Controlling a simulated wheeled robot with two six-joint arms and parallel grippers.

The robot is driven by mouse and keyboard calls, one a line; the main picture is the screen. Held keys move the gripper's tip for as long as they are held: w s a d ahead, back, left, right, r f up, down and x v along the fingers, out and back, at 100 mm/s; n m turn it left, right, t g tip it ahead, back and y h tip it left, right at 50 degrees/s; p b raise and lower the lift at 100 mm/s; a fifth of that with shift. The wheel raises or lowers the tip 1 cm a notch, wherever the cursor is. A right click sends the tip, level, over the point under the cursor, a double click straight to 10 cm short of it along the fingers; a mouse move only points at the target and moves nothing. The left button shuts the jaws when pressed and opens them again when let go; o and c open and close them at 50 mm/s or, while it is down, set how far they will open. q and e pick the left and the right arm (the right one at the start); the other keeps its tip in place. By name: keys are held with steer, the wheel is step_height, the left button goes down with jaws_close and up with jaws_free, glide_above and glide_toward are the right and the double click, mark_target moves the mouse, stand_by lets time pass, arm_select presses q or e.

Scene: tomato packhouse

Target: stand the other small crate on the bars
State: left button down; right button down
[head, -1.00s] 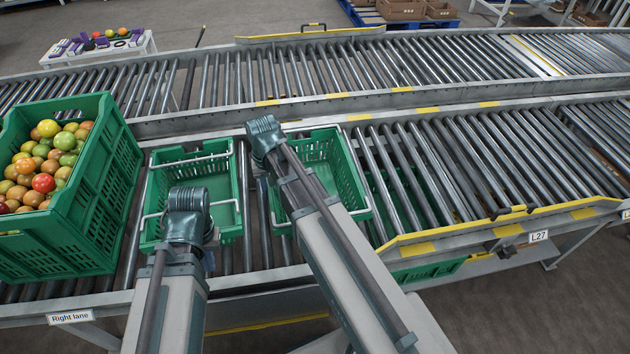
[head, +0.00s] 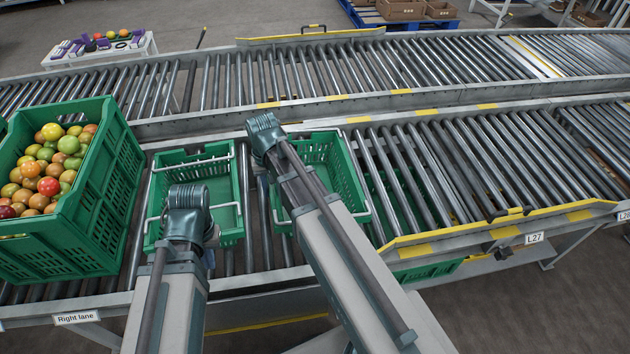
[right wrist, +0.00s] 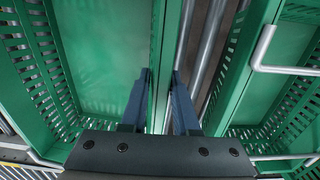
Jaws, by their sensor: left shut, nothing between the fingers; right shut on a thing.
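Two small green crates stand side by side on the rollers. The left small crate (head: 238,190) has metal bars (head: 192,160) across its top and looks empty. The right small crate (head: 352,178) also looks empty; its near part is hidden by my right arm. My right gripper (head: 264,186) is at its left wall, shut on it. In the right wrist view the fingers (right wrist: 160,100) straddle a green crate wall, with another crate (right wrist: 245,80) and its bar across a narrow gap. My left gripper (head: 208,257) is shut and empty by the left crate's near side; its fingertips are mostly hidden.
A large green crate (head: 95,210) full of tomatoes stands left of the small crates. Green crate parts (head: 430,272) show below the rollers. A yellow-striped rail (head: 480,232) edges the empty rollers at right. A second roller lane (head: 330,70) runs behind.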

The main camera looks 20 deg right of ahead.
steer(key=shift+r+p, duration=1.25)
steer(key=shift+r, duration=0.25)
